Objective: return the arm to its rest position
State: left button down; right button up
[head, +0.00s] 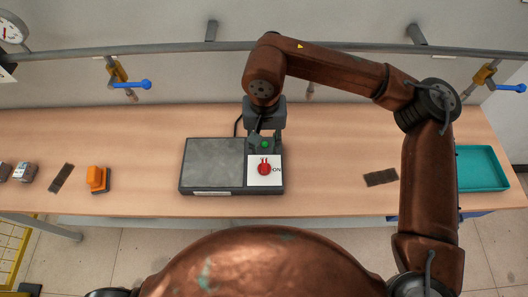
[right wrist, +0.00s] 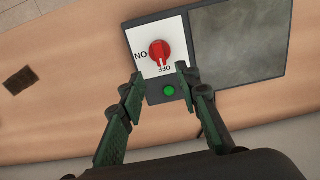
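The induction heater (head: 212,165) is a dark box with a grey plate at left and a white panel at right. The panel carries a red knob (head: 264,169) and an ON label; the right wrist view shows the knob (right wrist: 159,53) with ON and OFF marks, its ridge in line with OFF. A green light (right wrist: 169,90) sits beside the panel. My right gripper (head: 264,148) is over the heater's far right part. In the right wrist view its fingers (right wrist: 160,73) are apart, empty, near the panel's edge on both sides of the light. My left gripper is out of view.
An orange-handled block (head: 97,179), a dark flat pad (head: 61,178) and small items lie at left. Another dark pad (head: 381,178) and a teal tray (head: 482,169) are at right. A rail (head: 160,48) with blue-handled valves runs along the wall. The table between is clear.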

jog(key=shift+r, duration=0.65)
